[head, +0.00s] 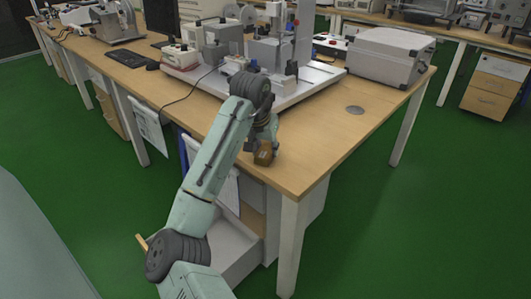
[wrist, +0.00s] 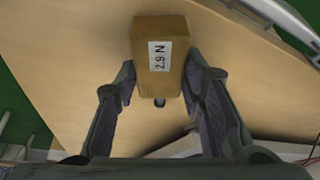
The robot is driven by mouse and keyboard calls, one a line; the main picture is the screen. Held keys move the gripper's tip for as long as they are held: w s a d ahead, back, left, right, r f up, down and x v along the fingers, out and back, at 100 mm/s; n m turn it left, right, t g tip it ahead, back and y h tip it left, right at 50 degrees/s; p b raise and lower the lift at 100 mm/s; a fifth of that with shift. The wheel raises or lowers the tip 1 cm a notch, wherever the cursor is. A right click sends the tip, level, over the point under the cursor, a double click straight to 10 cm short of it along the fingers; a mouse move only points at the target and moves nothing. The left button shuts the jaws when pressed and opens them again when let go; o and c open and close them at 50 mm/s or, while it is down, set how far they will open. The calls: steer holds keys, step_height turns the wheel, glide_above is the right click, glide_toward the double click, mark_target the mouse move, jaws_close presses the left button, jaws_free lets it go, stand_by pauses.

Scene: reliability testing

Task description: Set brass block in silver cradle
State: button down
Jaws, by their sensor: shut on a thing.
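The brass block (head: 264,154) is a small brown-gold box over the front edge area of the wooden table, near its front corner. In the wrist view the block (wrist: 160,40) bears a white label reading "2.9 N". My gripper (wrist: 160,88) is shut on it, with one dark finger at each side of its near end. In the head view my gripper (head: 262,140) is partly hidden by my arm. I cannot tell whether the block touches the table. I cannot pick out the silver cradle for certain among the metal equipment.
A test rig on a pale base plate (head: 290,97) stands behind my gripper. A grey case (head: 390,56) is at the back right. The tabletop is clear to the right of the block.

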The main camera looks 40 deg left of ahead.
mark_target(268, 146)
steer(key=shift+r, duration=0.15)
step_height(268, 146, up, 4)
steer(key=shift+f+b, duration=0.1)
steer(key=shift+b, duration=0.4)
steer(key=s+d, duration=0.2)
steer(key=d, duration=0.3)
steer(key=s+d+r+b, duration=0.1)
steer(key=s+d, duration=0.1)
steer(key=d, duration=0.3)
steer(key=s+d, duration=0.1)
steer(key=d, duration=0.4)
steer(key=shift+s+r, duration=0.2)
steer(key=shift+s, duration=0.3)
